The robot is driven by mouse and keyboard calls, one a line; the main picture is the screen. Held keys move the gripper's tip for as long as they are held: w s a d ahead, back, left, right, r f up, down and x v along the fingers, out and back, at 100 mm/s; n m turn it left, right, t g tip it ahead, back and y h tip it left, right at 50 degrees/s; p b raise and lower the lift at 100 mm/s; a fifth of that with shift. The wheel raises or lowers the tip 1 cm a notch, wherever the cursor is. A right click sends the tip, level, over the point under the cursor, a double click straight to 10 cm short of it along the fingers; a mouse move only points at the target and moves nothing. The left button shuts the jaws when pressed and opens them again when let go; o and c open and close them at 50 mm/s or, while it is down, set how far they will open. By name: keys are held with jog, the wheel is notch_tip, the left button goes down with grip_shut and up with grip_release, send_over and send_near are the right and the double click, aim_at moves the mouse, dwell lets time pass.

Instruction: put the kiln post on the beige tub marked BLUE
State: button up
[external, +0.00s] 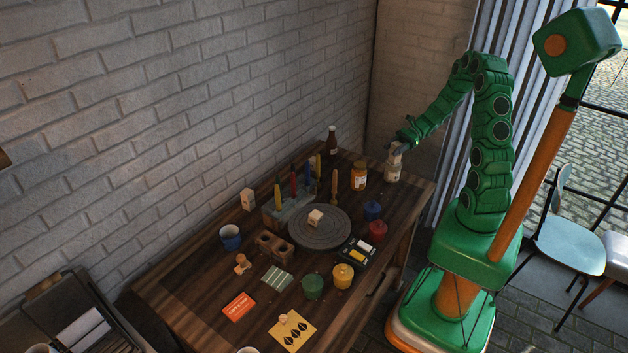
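My gripper (396,147) is at the far right end of the table, at the top of a pale beige container (392,173). The fingers are too small to tell open from shut, or whether they touch it. No marking BLUE is legible on it. I cannot surely tell which thing is the kiln post. Pale candidates are a small block (315,217) on the grey turntable (333,239), an upright block (248,199) near the wall, and a small pale piece (283,319) on a yellow card. A tan knobbed piece (242,263) stands at the left.
Blue (372,210), red (377,231), green (313,286) and yellow (342,275) tubs stand around the turntable's front and right. An orange-labelled jar (359,176), a dark bottle (332,142) and a rack (289,213) of coloured upright sticks are behind. A blue cup (231,237) is left.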

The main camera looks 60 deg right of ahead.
jog(key=o, duration=0.4)
jog(key=shift+r, duration=0.1)
jog(key=v, duration=1.2)
jog(key=s+a+r+n+g+h, duration=0.25)
jog(key=a+n+g, duration=0.2)
jog(key=a, duration=0.35)
jog(key=s+a+r+n+g+h, duration=0.25)
jog(key=a+n, duration=0.25)
jog(key=a, duration=0.4)
jog(key=shift+s+a+r+n+g+h, duration=0.1)
jog(key=shift+s+a+r+n+h, duration=1.05)
jog(key=shift+s+n, duration=1.2)
jog(key=shift+s+a+r+n+g+h, duration=0.1)
jog(key=shift+s+a+r+n+h, duration=0.55)
jog(key=shift+s+n+h, duration=1.65)
jog(key=shift+s+a+r+n+g+h, duration=0.1)
jog(key=shift+s+a+r+n+h, duration=0.7)
jog(key=shift+s+n, duration=1.6)
jog(key=shift+s+m, duration=0.5)
